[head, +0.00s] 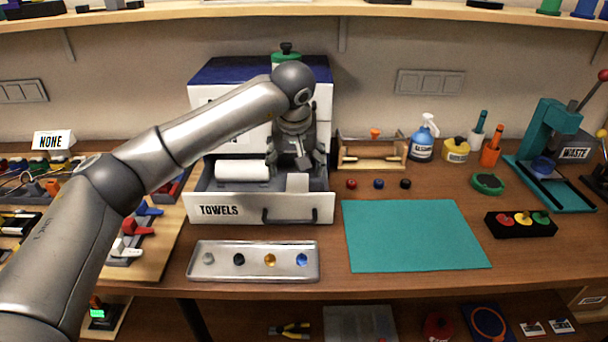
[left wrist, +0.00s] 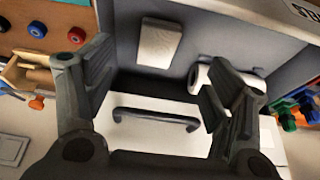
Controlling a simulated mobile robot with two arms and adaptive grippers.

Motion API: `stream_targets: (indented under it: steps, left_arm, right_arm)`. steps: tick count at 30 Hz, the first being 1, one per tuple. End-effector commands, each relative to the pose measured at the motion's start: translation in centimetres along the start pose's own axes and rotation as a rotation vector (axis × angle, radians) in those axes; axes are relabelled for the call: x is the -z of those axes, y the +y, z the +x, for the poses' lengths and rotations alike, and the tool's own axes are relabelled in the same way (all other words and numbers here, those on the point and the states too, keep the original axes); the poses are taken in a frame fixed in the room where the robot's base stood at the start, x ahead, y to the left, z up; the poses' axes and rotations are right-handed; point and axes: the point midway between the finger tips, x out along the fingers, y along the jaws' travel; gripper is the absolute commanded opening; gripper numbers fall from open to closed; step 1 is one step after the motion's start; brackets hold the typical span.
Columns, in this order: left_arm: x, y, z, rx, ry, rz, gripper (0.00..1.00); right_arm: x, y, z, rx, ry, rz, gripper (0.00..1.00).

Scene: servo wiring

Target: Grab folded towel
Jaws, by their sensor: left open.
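A small white folded towel (head: 297,183) lies in the right part of the open drawer labelled TOWELS (head: 240,208). It also shows in the left wrist view as a pale block (left wrist: 158,45) on the drawer's grey floor. My left gripper (head: 303,163) is over the drawer, just behind and above the folded towel in the head view. Its two fingers (left wrist: 158,85) are spread apart with nothing between them. The gripper hides part of the drawer's back. My right gripper is not in view.
A white towel roll (head: 242,171) lies in the drawer's left part. The drawer handle (head: 290,215) is at the front. A metal tray (head: 254,246) with small round parts sits before the drawer. A teal mat (head: 415,235) to the right is bare.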

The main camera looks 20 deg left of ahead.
Motion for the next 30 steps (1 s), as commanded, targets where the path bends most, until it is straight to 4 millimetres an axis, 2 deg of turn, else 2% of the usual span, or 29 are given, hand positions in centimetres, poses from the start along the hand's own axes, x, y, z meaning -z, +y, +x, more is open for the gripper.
stream_targets:
  steps: [3, 5, 9, 12, 15, 19, 24, 30]
  left_arm:
    - [0.0, -0.2, 0.8, 0.008, -0.001, 0.001, 0.77]
    - [0.0, -0.2, 1.7, 0.008, -0.003, 0.001, 0.77]
    - [0.0, -0.1, 4.0, 0.006, -0.003, 0.0, 0.77]
    - [0.1, -0.1, 5.0, 0.006, 0.0, 0.001, 0.77]
    - [0.1, -0.1, 5.7, 0.006, -0.001, 0.001, 0.77]
    - [0.2, 0.0, 7.1, 0.006, -0.003, 0.0, 0.77]
    - [0.4, 0.1, 9.7, 0.005, -0.003, 0.0, 0.77]
    - [0.5, 0.1, 10.8, 0.004, 0.0, 0.001, 0.77]
  right_arm:
    - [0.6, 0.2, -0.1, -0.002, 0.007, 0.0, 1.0]
    - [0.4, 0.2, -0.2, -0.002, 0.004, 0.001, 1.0]
    - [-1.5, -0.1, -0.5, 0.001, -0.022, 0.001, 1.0]
    - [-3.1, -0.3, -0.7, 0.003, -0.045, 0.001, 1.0]
    - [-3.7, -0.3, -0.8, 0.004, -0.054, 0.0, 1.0]
    - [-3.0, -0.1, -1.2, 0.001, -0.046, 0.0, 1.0]
    - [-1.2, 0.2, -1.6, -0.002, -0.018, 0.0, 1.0]
    - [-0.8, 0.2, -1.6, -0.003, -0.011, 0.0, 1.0]
